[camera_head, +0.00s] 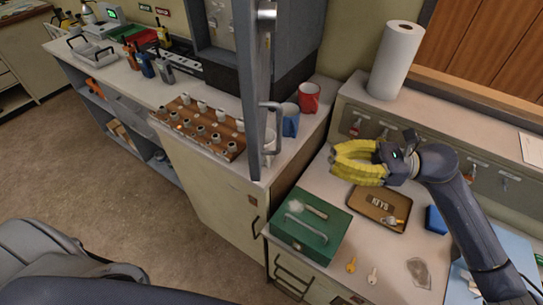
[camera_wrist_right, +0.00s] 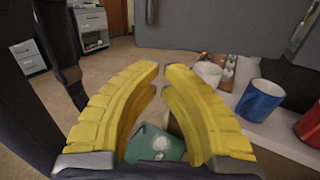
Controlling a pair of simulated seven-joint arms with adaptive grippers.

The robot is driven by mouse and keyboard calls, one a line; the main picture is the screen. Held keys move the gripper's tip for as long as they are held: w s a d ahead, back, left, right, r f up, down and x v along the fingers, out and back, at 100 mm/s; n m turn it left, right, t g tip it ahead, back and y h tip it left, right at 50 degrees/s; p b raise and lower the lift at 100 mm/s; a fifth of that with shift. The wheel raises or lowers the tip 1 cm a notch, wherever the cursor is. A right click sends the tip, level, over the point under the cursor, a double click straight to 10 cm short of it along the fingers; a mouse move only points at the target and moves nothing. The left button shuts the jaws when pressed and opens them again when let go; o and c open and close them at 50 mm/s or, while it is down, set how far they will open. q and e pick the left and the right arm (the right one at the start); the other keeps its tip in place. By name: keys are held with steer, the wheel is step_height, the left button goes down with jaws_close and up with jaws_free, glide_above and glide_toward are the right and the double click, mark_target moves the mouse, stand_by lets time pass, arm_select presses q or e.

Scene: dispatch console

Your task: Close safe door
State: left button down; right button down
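The grey safe door (camera_head: 256,85) stands swung open, seen nearly edge-on in the head view, with a bar handle (camera_head: 277,125) on its right side. The dark grey safe (camera_head: 215,70) is behind it on the counter, and its interior is mostly hidden. In the right wrist view the door (camera_wrist_right: 210,25) crosses the top as a wide grey panel. My right gripper (camera_head: 334,159) has yellow fingers, is open and empty, and is to the right of the door, apart from it. It also shows in the right wrist view (camera_wrist_right: 161,70). My left gripper is out of view.
A wooden rack (camera_head: 200,127) of stamps, a blue mug (camera_head: 290,122) and a red mug (camera_head: 309,97) stand near the door. A green box (camera_head: 310,228) and a keys tray (camera_head: 372,212) lie on the lower desk. A paper roll (camera_head: 396,62) stands behind my right gripper.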

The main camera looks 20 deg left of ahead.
steer(key=x, duration=1.4)
steer(key=shift+a+f, duration=0.3)
steer(key=shift+f, duration=0.15)
steer(key=shift+s, duration=0.1)
